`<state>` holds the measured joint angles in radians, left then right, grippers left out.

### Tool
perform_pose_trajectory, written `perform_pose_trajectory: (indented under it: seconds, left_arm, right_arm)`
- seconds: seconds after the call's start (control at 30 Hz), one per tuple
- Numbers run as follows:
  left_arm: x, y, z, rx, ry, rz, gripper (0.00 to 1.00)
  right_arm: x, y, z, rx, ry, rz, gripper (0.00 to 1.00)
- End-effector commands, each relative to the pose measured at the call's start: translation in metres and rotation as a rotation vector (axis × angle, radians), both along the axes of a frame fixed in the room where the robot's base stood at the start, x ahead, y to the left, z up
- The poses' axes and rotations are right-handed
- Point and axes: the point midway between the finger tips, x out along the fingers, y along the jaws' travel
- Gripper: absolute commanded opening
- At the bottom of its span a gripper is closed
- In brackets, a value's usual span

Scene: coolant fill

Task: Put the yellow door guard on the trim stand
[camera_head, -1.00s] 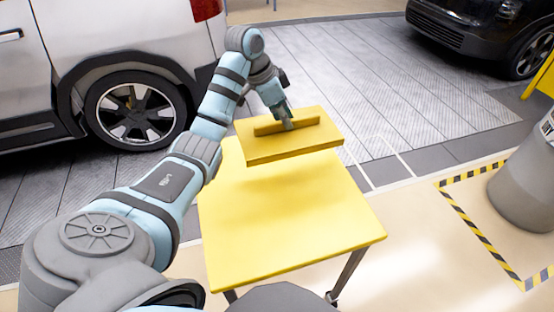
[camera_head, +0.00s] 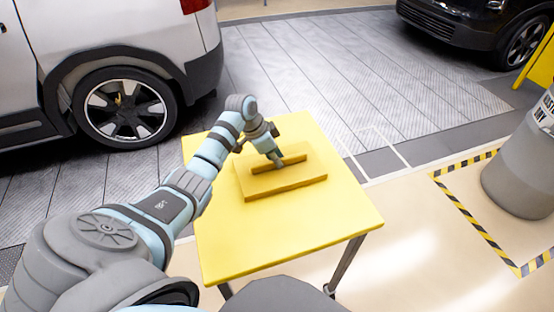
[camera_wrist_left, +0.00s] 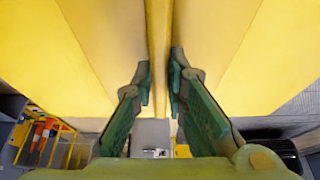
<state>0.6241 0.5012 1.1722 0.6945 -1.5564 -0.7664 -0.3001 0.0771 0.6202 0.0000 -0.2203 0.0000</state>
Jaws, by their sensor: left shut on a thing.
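The yellow door guard (camera_head: 300,183) is a flat, thick board with a raised ridge along its top. It lies level over the far half of the yellow trim stand (camera_head: 300,235), within its top as seen from the head. It is on or just above the surface; I cannot tell if they touch. My left gripper (camera_head: 278,161) is shut on the ridge from above. In the left wrist view the green fingers (camera_wrist_left: 160,80) stand on either side of the ridge (camera_wrist_left: 159,25), with the guard filling the upper picture. My right gripper is not in view.
The stand's near half is bare. A white vehicle (camera_head: 95,45) stands at the left and a dark car (camera_head: 465,30) at the far right. A grey pillar (camera_head: 520,165) stands inside striped floor tape at the right. Open floor lies right of the stand.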

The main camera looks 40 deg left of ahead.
Motion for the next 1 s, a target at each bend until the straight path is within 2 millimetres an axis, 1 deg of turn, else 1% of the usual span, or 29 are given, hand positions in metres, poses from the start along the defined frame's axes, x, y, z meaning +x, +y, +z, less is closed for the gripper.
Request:
perform_pose_trajectory:
  seconds: [0.03, 0.13, 0.37, 0.47, 0.57, 0.8, 0.9, 1.0]
  left_arm:
    - [0.000, 0.000, 0.000, 0.000, 0.000, 0.000, 0.18]
    - [0.000, 0.000, 0.001, 0.000, 0.000, 0.000, 0.33]
    - [0.000, 0.000, 0.001, 0.000, 0.000, 0.000, 0.33]
    - [-0.001, 0.001, 0.004, 0.001, -0.001, 0.000, 0.33]
    - [-0.005, 0.004, 0.019, 0.000, -0.003, 0.001, 0.33]
    - [-0.025, 0.019, 0.080, 0.003, -0.003, 0.001, 0.33]
    - [-0.032, 0.024, 0.100, 0.002, -0.002, 0.001, 0.33]
    - [-0.036, 0.026, 0.110, 0.000, -0.001, 0.000, 0.33]
  right_arm:
    - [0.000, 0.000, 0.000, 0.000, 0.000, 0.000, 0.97]
    - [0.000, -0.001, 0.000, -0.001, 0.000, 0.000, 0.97]
    - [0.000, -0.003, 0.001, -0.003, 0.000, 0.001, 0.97]
    - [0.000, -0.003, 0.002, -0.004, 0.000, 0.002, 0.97]
    - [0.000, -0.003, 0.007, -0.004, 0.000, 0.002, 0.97]
    - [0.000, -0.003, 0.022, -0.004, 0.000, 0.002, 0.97]
    - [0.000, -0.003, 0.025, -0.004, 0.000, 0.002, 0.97]
    - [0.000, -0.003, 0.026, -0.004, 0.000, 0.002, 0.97]
